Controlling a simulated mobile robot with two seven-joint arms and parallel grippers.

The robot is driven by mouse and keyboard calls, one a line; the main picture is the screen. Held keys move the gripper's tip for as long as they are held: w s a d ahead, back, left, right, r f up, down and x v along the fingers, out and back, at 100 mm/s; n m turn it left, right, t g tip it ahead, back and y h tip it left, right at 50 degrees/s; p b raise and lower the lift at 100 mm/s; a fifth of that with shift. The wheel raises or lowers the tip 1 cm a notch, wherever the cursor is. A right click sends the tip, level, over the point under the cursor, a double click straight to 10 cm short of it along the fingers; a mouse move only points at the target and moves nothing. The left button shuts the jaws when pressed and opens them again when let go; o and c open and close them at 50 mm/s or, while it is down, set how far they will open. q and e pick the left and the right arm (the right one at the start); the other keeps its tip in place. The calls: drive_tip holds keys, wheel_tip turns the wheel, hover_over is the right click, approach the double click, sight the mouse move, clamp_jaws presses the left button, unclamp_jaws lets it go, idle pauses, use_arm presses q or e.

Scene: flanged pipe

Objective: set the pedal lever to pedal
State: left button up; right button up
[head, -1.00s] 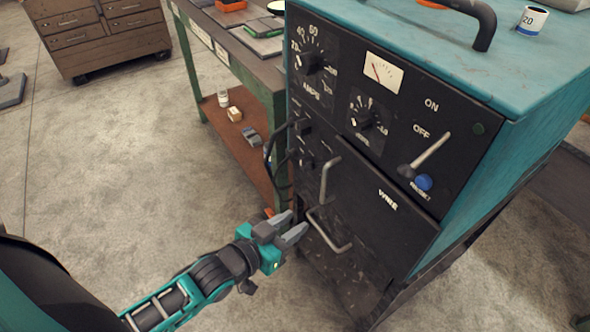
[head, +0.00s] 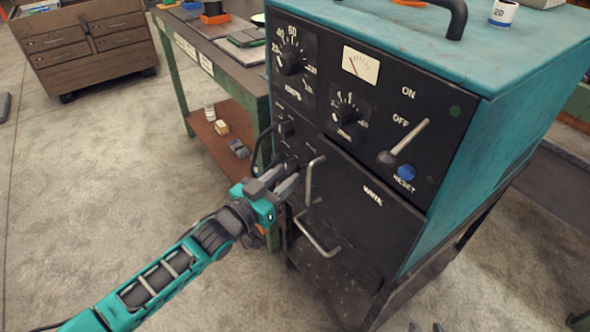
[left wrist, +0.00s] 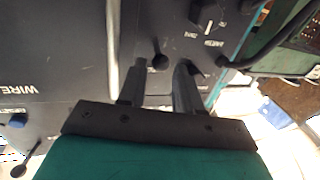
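The black front panel (head: 352,130) of the teal welding machine carries dials, switches and a wire door. A small dark lever with a round knob (left wrist: 160,62) shows on the panel in the left wrist view, between my left fingers in the picture. Its label is not readable, so I cannot tell its setting. In the head view my gripper mostly hides that area. My left gripper (head: 283,183) is open and empty at the panel's lower left; its two fingers stand apart in the left wrist view (left wrist: 157,85). Two grey tips of my right gripper (head: 426,327) show apart at the bottom edge.
An upright bar handle (head: 309,181) stands right beside my left fingers. A lower loop handle (head: 318,235) sticks out below. A dark cable (head: 256,150) hangs left of the panel.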

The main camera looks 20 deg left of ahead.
sight(292, 171)
use_arm(q)
drive_tip(key=shift+x, duration=2.15)
clamp_jaws()
